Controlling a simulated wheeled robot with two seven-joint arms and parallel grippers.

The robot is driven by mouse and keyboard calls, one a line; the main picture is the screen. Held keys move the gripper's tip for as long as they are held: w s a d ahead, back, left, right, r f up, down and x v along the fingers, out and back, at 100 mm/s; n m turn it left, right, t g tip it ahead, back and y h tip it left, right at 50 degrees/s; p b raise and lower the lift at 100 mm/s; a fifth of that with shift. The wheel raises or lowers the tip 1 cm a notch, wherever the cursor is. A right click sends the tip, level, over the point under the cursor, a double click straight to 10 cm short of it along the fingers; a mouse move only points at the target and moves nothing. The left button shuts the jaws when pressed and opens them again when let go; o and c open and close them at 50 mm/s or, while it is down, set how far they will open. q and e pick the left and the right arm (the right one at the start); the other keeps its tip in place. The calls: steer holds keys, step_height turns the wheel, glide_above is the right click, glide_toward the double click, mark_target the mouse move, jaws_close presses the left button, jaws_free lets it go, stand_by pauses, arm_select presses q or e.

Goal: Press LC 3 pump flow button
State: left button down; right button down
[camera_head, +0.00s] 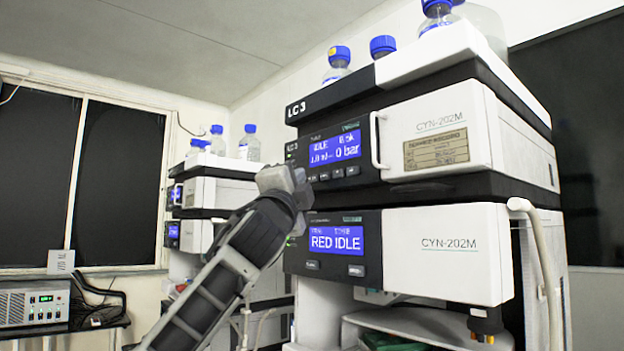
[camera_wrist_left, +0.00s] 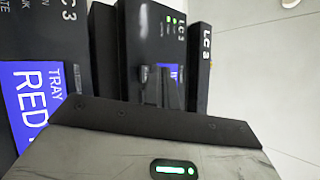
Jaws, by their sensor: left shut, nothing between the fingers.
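The LC 3 stack (camera_head: 310,105) stands at the centre right in the head view. Its upper module has a blue screen (camera_head: 336,148) reading IDLE and 0 bar. A row of small dark buttons (camera_head: 338,173) sits under that screen; their labels are too small to read. My left gripper (camera_head: 298,181) is shut and empty, in front of the panel by the left end of this row. It hides part of the panel there, and I cannot tell whether it touches. The left wrist view shows the LC 3 panel (camera_wrist_left: 150,40) sideways. My right gripper is out of view.
The lower module's screen (camera_head: 336,239) reads RED IDLE. A white door handle (camera_head: 377,140) sticks out right of the upper screen. Blue-capped bottles (camera_head: 338,62) stand on top. Another stack (camera_head: 215,190) is behind at left, and a grey instrument (camera_head: 33,305) is at far left.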

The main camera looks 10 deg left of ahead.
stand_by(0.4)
arm_select(q)
steer(key=shift+w+d, duration=0.3)
steer(key=shift+w, duration=0.05)
steer(key=shift+w+d, duration=0.2)
steer(key=shift+w, duration=0.15)
stand_by(0.7)
steer(key=shift+s+a, duration=0.1)
steer(key=shift+s, duration=0.05)
steer(key=shift+s+a, duration=0.4)
steer(key=shift+s, duration=0.15)
steer(key=s+a, duration=0.1)
steer(key=s, duration=0.1)
steer(key=s+a+b, duration=0.1)
steer(key=s+a, duration=0.1)
stand_by(0.6)
